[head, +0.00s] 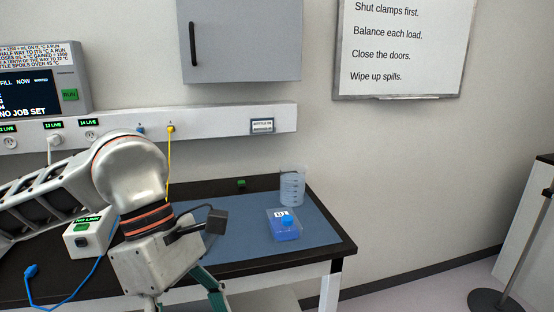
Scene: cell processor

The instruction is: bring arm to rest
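My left arm (130,172) comes in from the left and reaches over the front part of the bench. Its gripper (184,298) points down at the bottom edge of the picture. The upper parts of its teal fingers show, but the fingertips are cut off, so I cannot tell how far apart they are or whether they hold anything. My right arm and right gripper are not in view.
A blue mat (310,234) lies on the dark bench (345,246). A clear beaker (292,188) and a blue-filled container (284,226) stand on it. A white box (82,240) and blue cable (66,284) are near my arm. A yellow cable (169,155) hangs from the wall rail (215,122).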

